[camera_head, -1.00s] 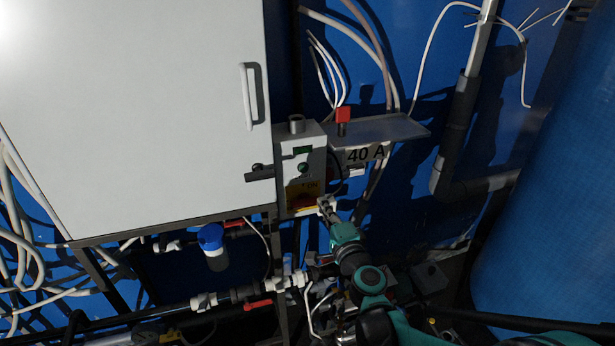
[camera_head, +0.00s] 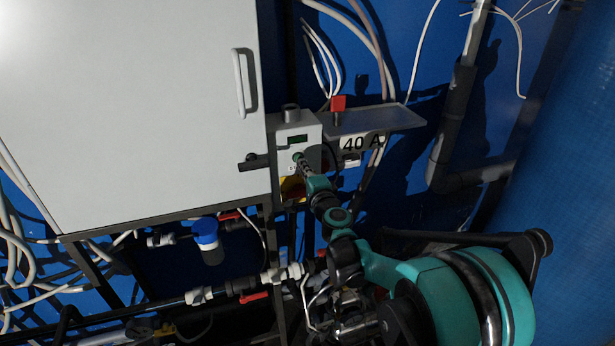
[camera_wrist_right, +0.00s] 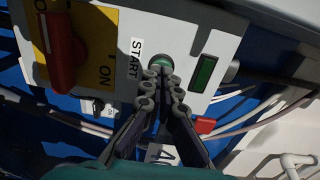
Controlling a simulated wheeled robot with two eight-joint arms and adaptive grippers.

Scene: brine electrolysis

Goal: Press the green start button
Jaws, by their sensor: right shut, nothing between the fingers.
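The green start button (camera_wrist_right: 161,63) sits on a grey control box (camera_head: 312,132), beside the label START in the right wrist view. My right gripper (camera_wrist_right: 163,76) is shut and empty, with its fingertips at the button and covering its lower part. Whether the tips touch the button or stop just short, I cannot tell. In the head view the right gripper (camera_head: 300,162) reaches up to the front of the box and hides most of the button (camera_head: 297,155). My left gripper is not in view.
A red rotary switch (camera_wrist_right: 64,50) on a yellow plate is beside the button, and a small display (camera_wrist_right: 204,73) is on its other side. A white cabinet (camera_head: 130,110) stands left of the box. A shelf with a red-topped part (camera_head: 338,103) is at right.

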